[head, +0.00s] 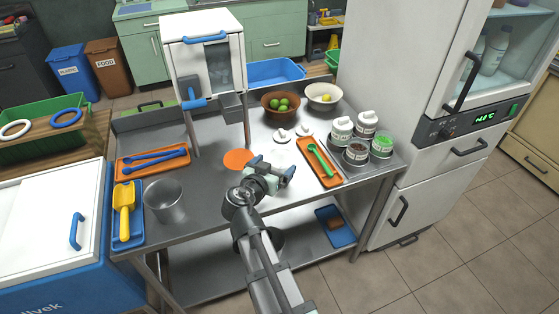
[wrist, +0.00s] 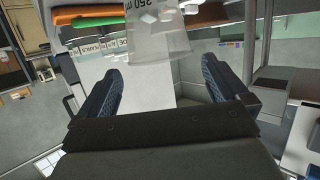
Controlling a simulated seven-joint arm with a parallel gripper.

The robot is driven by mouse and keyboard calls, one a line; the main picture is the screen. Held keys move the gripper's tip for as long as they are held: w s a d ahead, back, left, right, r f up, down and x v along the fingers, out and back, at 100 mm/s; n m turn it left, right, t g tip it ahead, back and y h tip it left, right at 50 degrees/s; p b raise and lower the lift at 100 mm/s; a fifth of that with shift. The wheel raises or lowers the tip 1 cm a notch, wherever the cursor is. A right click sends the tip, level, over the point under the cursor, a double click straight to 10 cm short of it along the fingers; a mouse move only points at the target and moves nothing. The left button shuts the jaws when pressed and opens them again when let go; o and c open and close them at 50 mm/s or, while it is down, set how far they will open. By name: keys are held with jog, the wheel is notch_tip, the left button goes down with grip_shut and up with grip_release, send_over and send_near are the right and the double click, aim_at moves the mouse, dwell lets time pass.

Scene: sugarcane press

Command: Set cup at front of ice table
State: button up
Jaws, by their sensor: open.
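A clear cup (wrist: 160,38) with "350" printed upside down shows at the top of the wrist view, cut off by the edge. It lies just beyond my gripper (wrist: 160,68), whose two dark fingers are wide apart, with a gap to the cup on each side. In the head view my gripper (head: 280,174) is over the front middle of the steel table (head: 210,215). I cannot pick out the clear cup there. Which surface is the ice table is not clear.
A yellow scoop (head: 125,205) lies on a blue tray left of the metal container. The press (head: 205,60) stands behind, with an orange disc (head: 238,158) below. An orange tray with green tongs (head: 320,160) and several jars are right. A white-lidded chest (head: 45,215) adjoins left.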

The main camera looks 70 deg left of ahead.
jog(key=v, duration=0.6)
dwell(0.4)
jog(key=w+d+f+m+g+h, duration=0.3)
jog(key=w+d+f+h, duration=0.6)
jog(key=w+d+f, duration=1.1)
jog(key=w+d+f+m+g+h, duration=0.1)
jog(key=w+d+f+h, duration=0.1)
jog(key=w+d+f, duration=0.55)
jog(key=w+d+f+m+g+h, duration=0.1)
jog(key=w+d+f+h, duration=0.3)
jog(key=d, duration=0.6)
jog(key=s+d+f+m+g, duration=0.1)
jog(key=d+f+g, duration=0.1)
jog(key=d+f, duration=0.35)
jog(key=s+d+f+g, duration=0.1)
jog(key=d+f+g, duration=0.1)
jog(key=d, duration=0.7)
jog(key=s+d+f+m+g, duration=0.1)
jog(key=s+d+f+g, duration=0.1)
jog(key=d+f, duration=0.35)
jog(key=s+d+f+m+g+y, duration=0.1)
jog(key=s+d+f+g+y, duration=0.1)
jog(key=s+d, duration=0.5)
jog(key=s+d+f+m+g+y, duration=0.1)
jog(key=s+d+f+g+y, duration=0.1)
jog(key=s+d, duration=0.5)
jog(key=shift+s+d+f+g+y, duration=0.3)
jog(key=shift+s+f+g, duration=0.15)
jog(key=shift+f+g, duration=0.5)
